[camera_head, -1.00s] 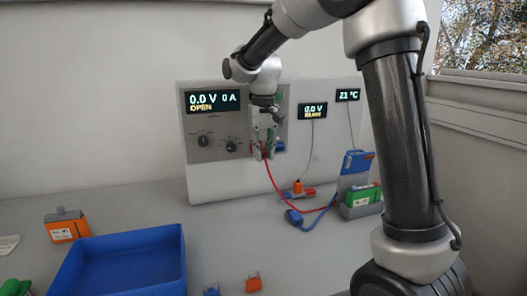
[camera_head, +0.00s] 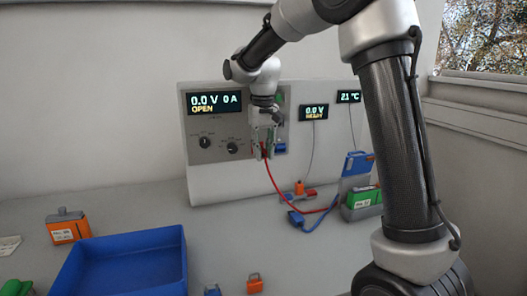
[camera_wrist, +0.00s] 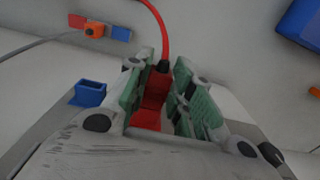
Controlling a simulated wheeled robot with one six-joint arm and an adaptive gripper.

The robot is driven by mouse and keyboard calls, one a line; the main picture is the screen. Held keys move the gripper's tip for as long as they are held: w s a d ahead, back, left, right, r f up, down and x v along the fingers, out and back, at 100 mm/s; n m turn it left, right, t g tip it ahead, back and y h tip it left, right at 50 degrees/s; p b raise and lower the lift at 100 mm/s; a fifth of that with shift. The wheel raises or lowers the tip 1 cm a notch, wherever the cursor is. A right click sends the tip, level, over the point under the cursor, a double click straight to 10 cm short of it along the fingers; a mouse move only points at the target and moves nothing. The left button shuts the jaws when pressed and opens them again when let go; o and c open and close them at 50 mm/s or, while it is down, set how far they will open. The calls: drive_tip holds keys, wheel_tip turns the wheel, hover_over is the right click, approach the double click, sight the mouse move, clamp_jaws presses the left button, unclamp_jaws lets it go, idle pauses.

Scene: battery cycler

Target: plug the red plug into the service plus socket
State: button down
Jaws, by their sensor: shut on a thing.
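My gripper (camera_head: 263,148) is in front of the cycler's panel, at its lower right part. In the wrist view my gripper (camera_wrist: 158,92) is shut on the red plug (camera_wrist: 156,88), held between green pads. A red cable (camera_head: 274,184) runs from the plug down to the bench. More red shows between the fingers below the plug; whether it is plug body or the red socket I cannot tell. A blue socket (camera_wrist: 88,93) stands on the panel beside the gripper, and shows in the head view (camera_head: 281,147). The plus socket is hidden by the gripper in the head view.
The cycler (camera_head: 215,152) reads 0.0 V, 0 A, OPEN. A blue plug (camera_head: 296,218) lies on the bench near a red, orange and blue block (camera_head: 299,188). A green battery (camera_head: 364,198) stands at right. A blue tray (camera_head: 120,240) and an orange battery (camera_head: 69,228) are at left.

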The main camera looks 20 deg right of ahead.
drive_tip(key=c, duration=1.2)
unclamp_jaws()
drive_tip(key=shift+o, duration=0.2)
drive_tip(key=shift+n, duration=0.5)
wheel_tip(320, 180, up, 8)
drive_tip(key=shift+s+r, duration=0.1)
drive_tip(key=shift+r, duration=0.1)
drive_tip(key=s+d+f+t, duration=0.1)
drive_tip(key=s+d, duration=0.3)
drive_tip(key=s, duration=0.6)
drive_tip(key=s+d+f+t, duration=0.2)
drive_tip(key=s+d, duration=0.2)
drive_tip(key=s, duration=0.6)
drive_tip(key=s+d+f+m+t, duration=0.1)
drive_tip(key=s+d, duration=0.3)
drive_tip(key=s, duration=0.6)
drive_tip(key=shift+s+d+f, duration=0.25)
drive_tip(key=shift+d+f, duration=0.15)
drive_tip(key=shift+f, duration=0.3)
